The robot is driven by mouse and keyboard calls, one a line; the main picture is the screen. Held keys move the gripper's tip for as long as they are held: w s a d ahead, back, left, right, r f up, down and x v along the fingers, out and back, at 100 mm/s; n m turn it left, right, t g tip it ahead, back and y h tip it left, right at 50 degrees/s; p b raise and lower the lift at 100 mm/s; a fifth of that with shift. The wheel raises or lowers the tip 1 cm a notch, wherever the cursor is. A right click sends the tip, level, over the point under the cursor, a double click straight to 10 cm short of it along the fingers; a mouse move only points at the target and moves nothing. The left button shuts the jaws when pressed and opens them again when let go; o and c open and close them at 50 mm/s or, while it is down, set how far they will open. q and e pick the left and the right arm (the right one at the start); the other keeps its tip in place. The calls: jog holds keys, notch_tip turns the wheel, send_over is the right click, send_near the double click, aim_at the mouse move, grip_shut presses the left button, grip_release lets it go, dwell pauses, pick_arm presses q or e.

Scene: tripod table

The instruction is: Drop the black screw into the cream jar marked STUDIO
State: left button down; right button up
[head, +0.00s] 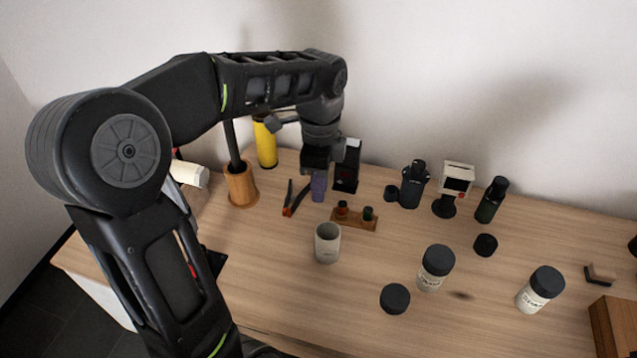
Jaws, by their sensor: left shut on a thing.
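My left gripper (319,174) points down near the back of the table, shut on a small dark purple thing (319,188). I cannot make out a screw in it. An open, lidless cream jar (327,245) stands in front of it, and no lettering shows on its visible side. Two pale jars with black lids, one at the middle right (430,282) and one farther right (532,300), carry dark lettering too small to read surely. A small wooden rack (355,224) holds small dark-topped pieces, one reddish, one greenish. My right gripper is out of view.
Black round discs lie near the jars, one in front (395,299) and one behind (486,246). The front middle is mostly clear.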

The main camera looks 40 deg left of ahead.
pick_arm(q)
jog(key=shift+d, duration=0.2)
jog(key=shift+a+f, duration=0.1)
jog(key=shift+f, duration=0.05)
notch_tip(320, 180, down, 6)
jog(key=b, duration=0.5)
jog(key=c, duration=1.3)
grip_release()
jog(key=shift+r, duration=0.3)
notch_tip(320, 180, up, 8)
jog(key=shift+f, duration=0.2)
